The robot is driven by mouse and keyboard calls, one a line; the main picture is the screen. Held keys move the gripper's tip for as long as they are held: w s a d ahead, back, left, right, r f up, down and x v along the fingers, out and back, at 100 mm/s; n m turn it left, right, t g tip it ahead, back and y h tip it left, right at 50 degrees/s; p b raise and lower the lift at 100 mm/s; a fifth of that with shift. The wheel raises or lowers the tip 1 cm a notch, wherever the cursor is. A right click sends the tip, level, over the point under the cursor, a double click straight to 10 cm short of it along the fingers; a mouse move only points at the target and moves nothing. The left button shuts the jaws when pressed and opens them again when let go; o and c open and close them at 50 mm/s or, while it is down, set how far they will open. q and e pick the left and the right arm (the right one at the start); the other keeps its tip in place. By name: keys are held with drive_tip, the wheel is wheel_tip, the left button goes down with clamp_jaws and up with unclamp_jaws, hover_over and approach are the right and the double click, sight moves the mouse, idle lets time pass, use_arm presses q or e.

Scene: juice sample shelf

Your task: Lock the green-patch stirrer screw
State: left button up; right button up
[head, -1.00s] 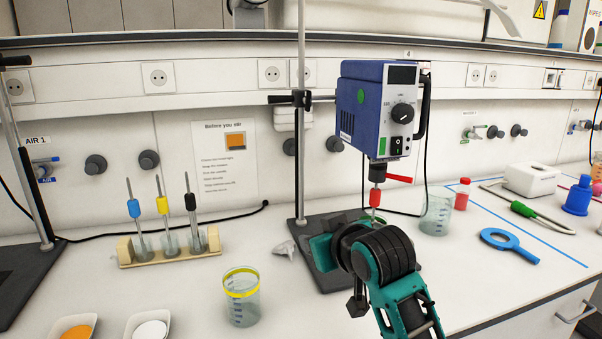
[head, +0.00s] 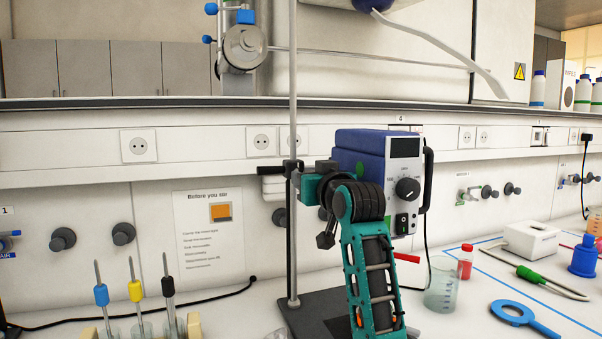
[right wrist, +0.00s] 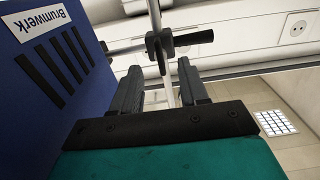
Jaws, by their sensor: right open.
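The blue stirrer motor (head: 362,143) hangs on the upright stand rod (head: 293,90). It shows at the left in the right wrist view (right wrist: 50,80). A dark clamp with a screw knob (head: 291,168) sits on the rod left of the motor. In the right wrist view this clamp (right wrist: 160,45) lies beyond the fingertips. My right gripper (right wrist: 159,72) is open and empty, its two fingers apart. In the head view it (head: 311,188) is close below the clamp. My left gripper is not in view.
A beaker (head: 441,285) and a red-capped bottle (head: 465,262) stand right of my arm. Several stirring rods (head: 136,292) stand at the lower left. The wall behind carries sockets and valves.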

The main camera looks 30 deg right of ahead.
drive_tip(key=shift+p+x, duration=0.3)
drive_tip(key=shift+x, duration=2.5)
drive_tip(key=shift+a, duration=0.1)
drive_tip(key=shift+c, duration=0.3)
clamp_jaws()
